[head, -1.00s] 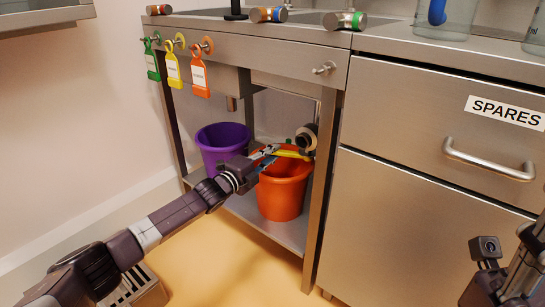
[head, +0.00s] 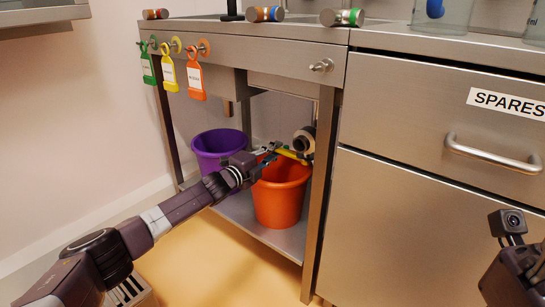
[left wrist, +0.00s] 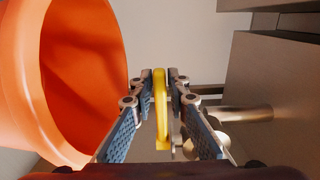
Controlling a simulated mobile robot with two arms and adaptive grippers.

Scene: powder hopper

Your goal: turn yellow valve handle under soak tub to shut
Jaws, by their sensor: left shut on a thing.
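The yellow valve handle (head: 292,155) is under the soak tub, above the orange bucket, beside a round metal valve fitting (head: 303,141). My left gripper (head: 274,151) reaches in from the left and is shut on the handle's free end. In the left wrist view, the handle (left wrist: 161,105) stands lengthwise between the two blue-padded fingers of the gripper (left wrist: 159,82). The metal pipe and valve body (left wrist: 225,114) show to its right. Only dark parts of my right arm, with its wrist camera, show at the right edge of the head view; its fingers are out of view.
The orange bucket (head: 280,197) stands right below the handle and fills the left of the wrist view. A purple bucket (head: 215,150) stands behind it. The steel table leg (head: 321,185) and a cabinet (head: 425,215) are close on the right. Green, yellow and orange tags (head: 196,82) hang above.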

